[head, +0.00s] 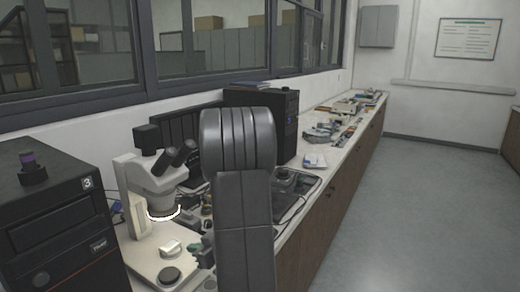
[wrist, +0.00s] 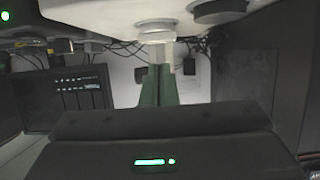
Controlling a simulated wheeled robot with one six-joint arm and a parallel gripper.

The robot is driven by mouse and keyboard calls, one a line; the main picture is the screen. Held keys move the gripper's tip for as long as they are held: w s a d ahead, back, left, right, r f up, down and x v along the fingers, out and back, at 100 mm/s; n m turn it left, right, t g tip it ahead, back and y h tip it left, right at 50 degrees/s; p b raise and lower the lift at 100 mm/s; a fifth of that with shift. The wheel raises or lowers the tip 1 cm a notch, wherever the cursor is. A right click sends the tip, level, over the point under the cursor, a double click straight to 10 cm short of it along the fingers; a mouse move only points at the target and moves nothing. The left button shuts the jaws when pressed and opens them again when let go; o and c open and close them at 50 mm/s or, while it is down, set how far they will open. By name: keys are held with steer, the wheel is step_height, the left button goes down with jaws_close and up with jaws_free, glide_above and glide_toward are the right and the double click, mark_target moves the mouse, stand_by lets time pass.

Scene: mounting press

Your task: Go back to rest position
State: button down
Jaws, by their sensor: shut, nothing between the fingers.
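My gripper (wrist: 159,72) shows in the wrist view as two green fingers close together, with nothing between them. In the head view a small green part of my gripper (head: 196,248) shows low beside the microscope base; my own grey arm hides the rest. The black mounting press (head: 60,225), marked 3, stands at the left edge with a purple-topped knob (head: 30,165) on top. No object is held.
A white microscope (head: 152,185) with a lit ring stands close to my gripper. A black computer tower (head: 285,125) and a dark tray (head: 290,200) stand on the long bench. Several small items lie farther back. The grey floor (head: 420,200) on the right is clear.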

steer(key=x, duration=0.7)
steer(key=shift+w+a+f, duration=0.1)
steer(key=shift+w, duration=0.1)
